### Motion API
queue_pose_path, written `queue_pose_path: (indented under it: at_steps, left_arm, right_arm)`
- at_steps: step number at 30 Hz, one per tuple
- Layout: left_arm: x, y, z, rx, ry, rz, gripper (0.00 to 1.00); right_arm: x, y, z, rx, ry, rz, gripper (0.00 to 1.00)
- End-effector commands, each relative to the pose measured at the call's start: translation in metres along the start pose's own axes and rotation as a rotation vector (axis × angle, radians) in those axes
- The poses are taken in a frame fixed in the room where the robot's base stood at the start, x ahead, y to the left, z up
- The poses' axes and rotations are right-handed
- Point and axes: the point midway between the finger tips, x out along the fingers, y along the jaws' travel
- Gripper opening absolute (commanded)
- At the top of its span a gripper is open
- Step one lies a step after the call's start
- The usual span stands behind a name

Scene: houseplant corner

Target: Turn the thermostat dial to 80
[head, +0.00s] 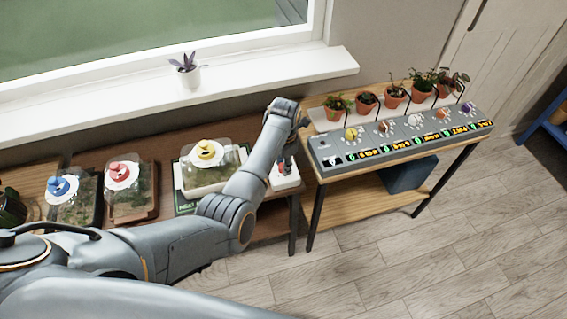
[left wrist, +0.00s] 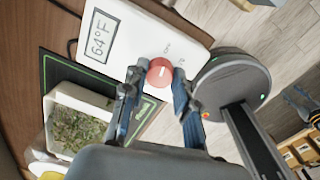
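The thermostat (left wrist: 120,55) is a white box with a grey display reading 64°F and a round red dial (left wrist: 160,72) with a pale pointer mark. Small lettering beside the dial is partly hidden and too small to read. In the head view the thermostat (head: 285,180) is a small white and red shape on the wooden bench, partly covered by my left arm. My left gripper (left wrist: 158,82) is over it, with one finger on each side of the dial and narrow gaps showing; contact is not clear. My right gripper does not show.
Terrariums with blue (head: 62,187), red (head: 121,175) and yellow (head: 206,152) knobs stand left on the bench. A grey panel (head: 400,138) with several knobs and displays lies on the right table, potted plants behind it. Floor (head: 440,250) at the right front is clear.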

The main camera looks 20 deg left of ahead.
Motion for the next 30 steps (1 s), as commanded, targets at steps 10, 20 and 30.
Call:
queue_pose_path:
  at_steps: [10,20,30]
  left_arm:
    - [-0.001,0.0,0.0,0.018,-0.001,-0.001,0.0]
    - [-0.003,-0.001,0.0,0.185,-0.007,-0.002,0.0]
    - [-0.003,-0.001,-0.001,0.499,-0.02,-0.003,0.0]
  right_arm:
    - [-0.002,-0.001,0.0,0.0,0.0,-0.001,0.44]
    - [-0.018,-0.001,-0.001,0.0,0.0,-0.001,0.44]
    - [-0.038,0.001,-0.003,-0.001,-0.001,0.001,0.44]
